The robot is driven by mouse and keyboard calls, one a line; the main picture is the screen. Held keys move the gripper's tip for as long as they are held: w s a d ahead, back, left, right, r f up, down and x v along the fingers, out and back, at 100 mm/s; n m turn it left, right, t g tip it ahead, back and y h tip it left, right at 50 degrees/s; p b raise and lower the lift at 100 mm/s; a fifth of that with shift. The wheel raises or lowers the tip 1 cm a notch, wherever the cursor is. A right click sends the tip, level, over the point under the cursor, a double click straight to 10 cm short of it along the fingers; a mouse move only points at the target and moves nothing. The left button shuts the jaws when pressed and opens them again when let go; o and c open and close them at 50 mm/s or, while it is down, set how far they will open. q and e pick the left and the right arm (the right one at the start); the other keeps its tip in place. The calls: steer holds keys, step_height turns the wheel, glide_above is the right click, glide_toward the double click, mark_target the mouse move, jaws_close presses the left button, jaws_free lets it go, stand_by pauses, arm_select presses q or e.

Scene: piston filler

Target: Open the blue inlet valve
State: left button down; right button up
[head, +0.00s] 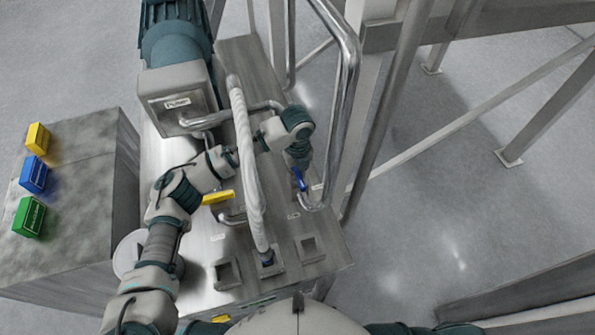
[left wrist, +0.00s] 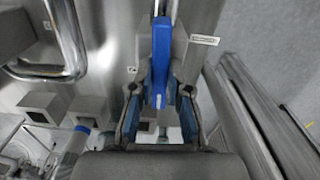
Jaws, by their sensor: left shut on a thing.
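The blue inlet valve handle (head: 299,180) is a narrow blue lever beside a bent steel pipe at the right of the machine. In the left wrist view the blue handle (left wrist: 162,50) runs lengthwise between the fingers. My left gripper (head: 300,172) reaches over the machine from the left and is down at the handle, mostly hidden behind its own wrist in the head view. In the left wrist view the left gripper (left wrist: 162,88) is shut on the handle, with a finger on each side. My right gripper is not in view.
A yellow handle (head: 218,197) lies left of a thick white hose (head: 243,140) that rises near my left forearm. A steel pipe (head: 349,70) and frame post (head: 385,120) stand close on the right. Yellow, blue (head: 33,175) and green boxes sit on a grey cabinet (head: 85,215).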

mark_target(298, 172)
arm_select(q)
steer(key=shift+w+r+m, duration=0.15)
steer(key=shift+r+m, duration=0.1)
steer(key=shift+m, duration=0.25)
steer(key=c, duration=1.2)
jaws_free()
steer(key=shift+o, duration=0.4)
steer(key=shift+f, duration=0.2)
steer(key=shift+d, duration=0.1)
step_height(298, 172, up, 12)
steer(key=shift+f, duration=0.1)
